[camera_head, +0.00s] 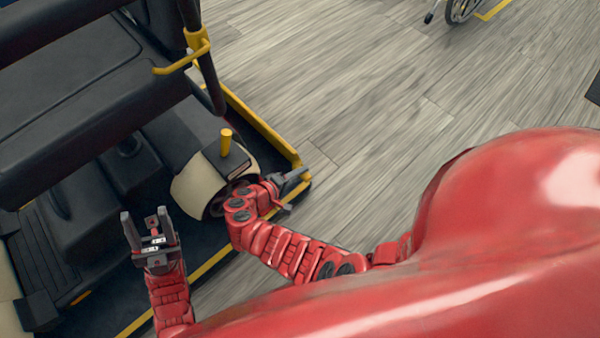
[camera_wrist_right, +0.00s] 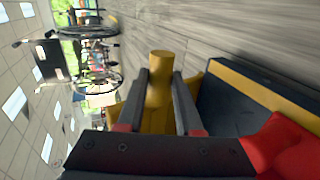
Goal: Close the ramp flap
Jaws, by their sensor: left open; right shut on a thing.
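In the wrist view my right gripper (camera_wrist_right: 160,88) has its fingers on both sides of an upright yellow post (camera_wrist_right: 160,62) and is shut on it. Beside the post is a dark panel with a yellow border (camera_wrist_right: 262,82); I cannot tell whether it is the ramp flap. In the head view my right gripper (camera_head: 292,190) is at the corner of the yellow edging (camera_head: 268,132) of a dark platform (camera_head: 208,248). The post is not clearly seen there. My left gripper (camera_head: 145,222) is open and empty above the platform.
A wheelchair wheel (camera_head: 462,8) is at the far top.

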